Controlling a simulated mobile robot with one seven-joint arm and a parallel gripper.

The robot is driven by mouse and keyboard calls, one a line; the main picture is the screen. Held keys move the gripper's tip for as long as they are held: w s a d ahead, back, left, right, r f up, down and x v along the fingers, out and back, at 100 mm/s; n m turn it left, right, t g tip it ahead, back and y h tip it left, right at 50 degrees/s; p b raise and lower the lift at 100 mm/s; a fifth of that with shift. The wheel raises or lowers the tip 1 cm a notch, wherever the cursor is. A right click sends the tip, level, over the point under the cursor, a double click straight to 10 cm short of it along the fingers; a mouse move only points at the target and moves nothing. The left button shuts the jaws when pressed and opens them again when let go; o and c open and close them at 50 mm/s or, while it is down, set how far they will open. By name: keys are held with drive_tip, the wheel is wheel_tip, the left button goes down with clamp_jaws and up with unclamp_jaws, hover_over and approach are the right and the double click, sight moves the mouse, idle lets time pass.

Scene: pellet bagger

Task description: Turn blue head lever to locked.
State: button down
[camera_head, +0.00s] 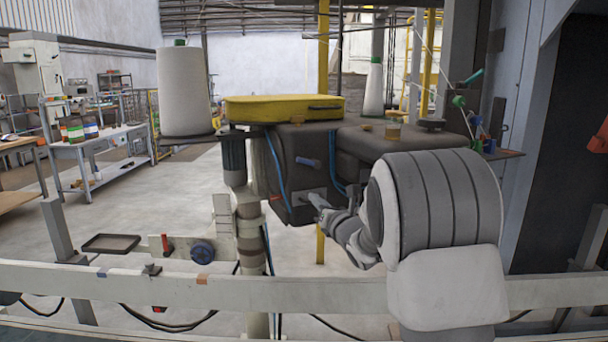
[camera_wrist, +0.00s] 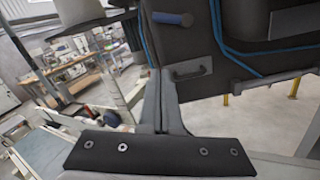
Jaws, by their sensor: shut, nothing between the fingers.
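The blue lever (camera_head: 307,162) sits on the front face of the dark machine head (camera_head: 300,142) and lies nearly level, tilted slightly down to the right. It also shows at the top of the wrist view (camera_wrist: 172,18), roughly level. My gripper (camera_head: 318,201) is below the lever, in front of a grey plate with a handle on the same face. In the wrist view the two fingers (camera_wrist: 158,75) are pressed together and empty, beside the grey handle (camera_wrist: 192,69). The fingers are apart from the lever. Whether they touch the handle plate cannot be told.
A yellow case (camera_head: 285,107) lies on the machine head, with blue cables running down its front. A white cone (camera_head: 184,92) stands at left. A pale rail (camera_head: 330,291) crosses the foreground. A bracket with a red lever (camera_head: 166,244) and blue knob (camera_head: 202,251) is lower left.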

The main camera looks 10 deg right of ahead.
sight(307, 161)
drive_tip(key=shift+w, duration=0.1)
drive_tip(key=w+r, duration=0.1)
drive_tip(key=w, duration=0.2)
drive_tip(key=w+r+p, duration=0.1)
drive_tip(key=w, duration=0.3)
drive_tip(key=w+a+r, duration=0.1)
drive_tip(key=w+r, duration=0.1)
drive_tip(key=w, duration=0.1)
drive_tip(key=shift+w+p, duration=0.3)
